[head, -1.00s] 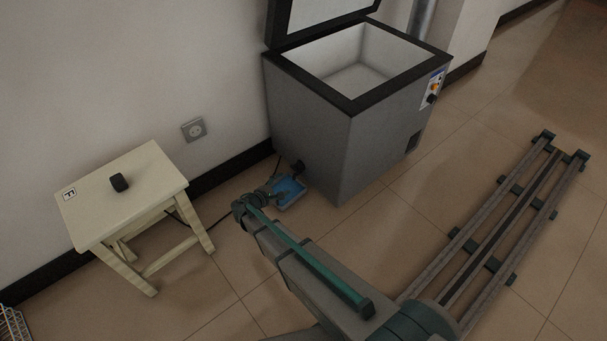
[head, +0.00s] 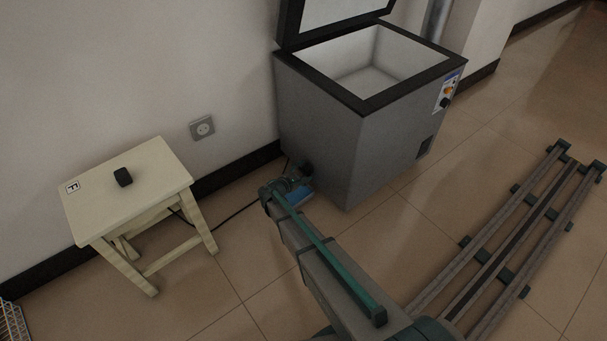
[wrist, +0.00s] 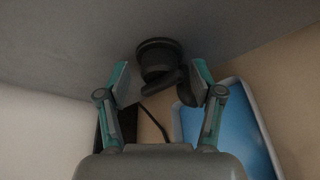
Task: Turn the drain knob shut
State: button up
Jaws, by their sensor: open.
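The drain knob (wrist: 160,60) is black and sits low on the side of the grey chest freezer (head: 335,135). It also shows in the head view (head: 305,169), just beyond the end of my arm. In the wrist view my gripper (wrist: 162,88) is open, with one green-and-grey finger on each side of the knob's lower part. The lever-like part of the knob slants down to the right, near the right finger; I cannot tell whether they touch. A blue tray (wrist: 232,120) lies on the floor below, mostly hidden by my arm in the head view.
The freezer lid is open and the inside looks empty. A cable (head: 235,213) runs along the floor by the wall. A rail (head: 510,240) lies at right, with open floor around.

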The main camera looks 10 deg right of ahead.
jog(key=shift+w+d, duration=0.1)
jog(key=shift+w, duration=0.05)
jog(key=c, duration=1.1)
